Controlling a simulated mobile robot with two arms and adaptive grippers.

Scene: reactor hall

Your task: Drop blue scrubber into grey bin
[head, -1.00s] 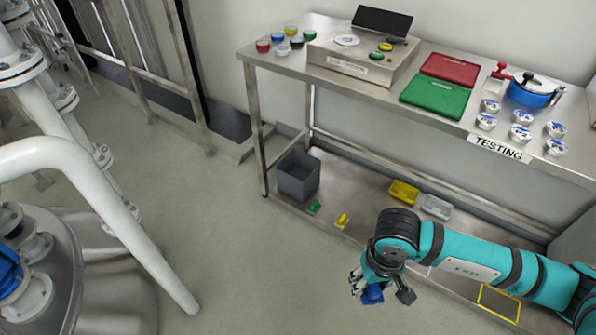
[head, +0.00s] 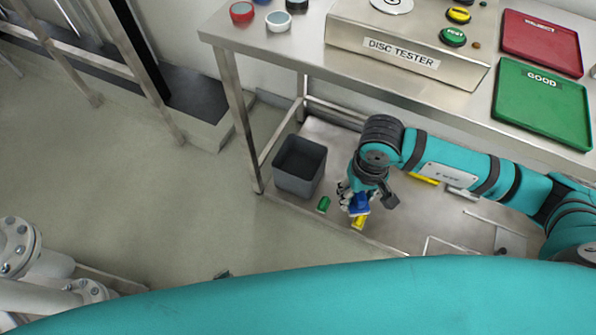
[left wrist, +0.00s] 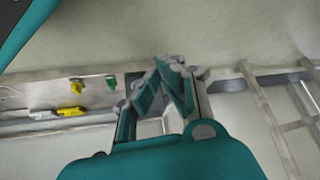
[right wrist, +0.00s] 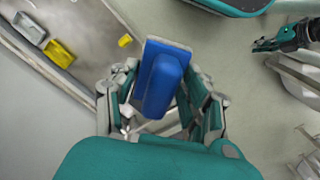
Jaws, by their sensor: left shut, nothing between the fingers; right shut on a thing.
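The blue scrubber (head: 360,205) is in my right gripper (head: 358,197), which is shut on it. In the right wrist view, the scrubber (right wrist: 160,80) sticks out between the fingers of my right gripper (right wrist: 165,100), clear of the floor. The grey bin (head: 299,170) stands upright on the low shelf under the table's left end, left of the right gripper and apart from it. Its visible inside looks empty. My left gripper (left wrist: 175,68) is shut and empty in the left wrist view, away from the scrubber.
A green piece (head: 324,204) and a yellow piece (head: 358,223) lie on the low shelf near the bin. The steel table (head: 290,60) overhangs the shelf, with a leg (head: 240,130) beside the bin. My left arm covers the bottom of the head view.

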